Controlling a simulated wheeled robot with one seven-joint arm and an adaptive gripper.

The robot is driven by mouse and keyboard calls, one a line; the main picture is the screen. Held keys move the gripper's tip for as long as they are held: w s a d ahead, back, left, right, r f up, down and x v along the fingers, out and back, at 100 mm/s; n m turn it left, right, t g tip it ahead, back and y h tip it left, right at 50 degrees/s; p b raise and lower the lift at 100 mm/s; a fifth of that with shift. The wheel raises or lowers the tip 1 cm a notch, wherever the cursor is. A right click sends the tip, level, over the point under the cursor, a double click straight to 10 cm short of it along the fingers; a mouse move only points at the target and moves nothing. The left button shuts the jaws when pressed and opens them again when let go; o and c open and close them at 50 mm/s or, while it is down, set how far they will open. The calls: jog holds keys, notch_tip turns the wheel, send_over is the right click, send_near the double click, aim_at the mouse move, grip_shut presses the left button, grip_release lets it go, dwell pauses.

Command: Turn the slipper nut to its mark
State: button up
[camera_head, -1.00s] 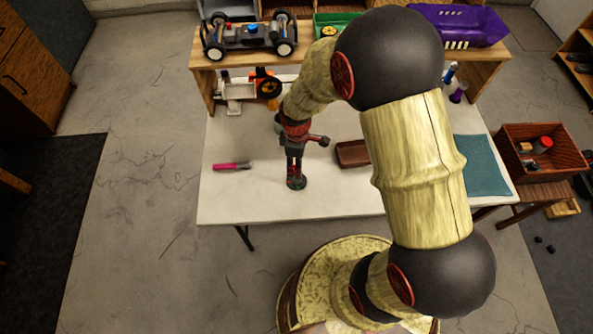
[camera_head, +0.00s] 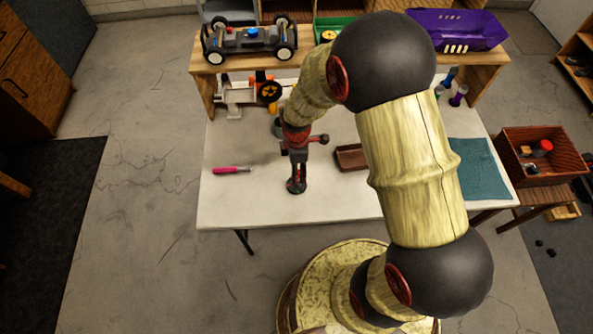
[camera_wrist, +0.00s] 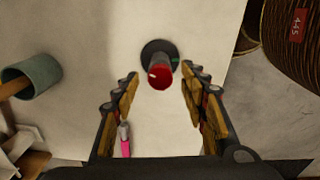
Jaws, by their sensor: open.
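The slipper nut (camera_wrist: 160,77) is a red round cap with a small white mark on its top. It stands on a dark round base (camera_wrist: 156,49), which has a small green spot at its right side. In the head view the dark base (camera_head: 296,187) stands on the white table, under my gripper (camera_head: 297,160). In the wrist view my gripper (camera_wrist: 160,71) is open, its two fingers on either side of the red nut with gaps on both sides. From the head view the nut itself is mostly hidden by my gripper.
A pink pen (camera_head: 232,169) lies left of the base, and a brown tray (camera_head: 352,158) lies to the right. A teal mat (camera_head: 478,168) covers the table's right side. A wooden shelf (camera_head: 205,85) at the back bears a car chassis (camera_head: 250,39) and a purple bin (camera_head: 457,28).

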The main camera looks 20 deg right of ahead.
jog(key=n, duration=0.4)
jog(key=n+p, duration=0.1)
jog(key=n, duration=0.2)
jog(key=shift+n, duration=0.4)
jog(key=n, duration=0.8)
jog(key=shift+p, duration=0.4)
jog(key=c, duration=0.3)
jog(key=c, duration=0.8)
grip_shut()
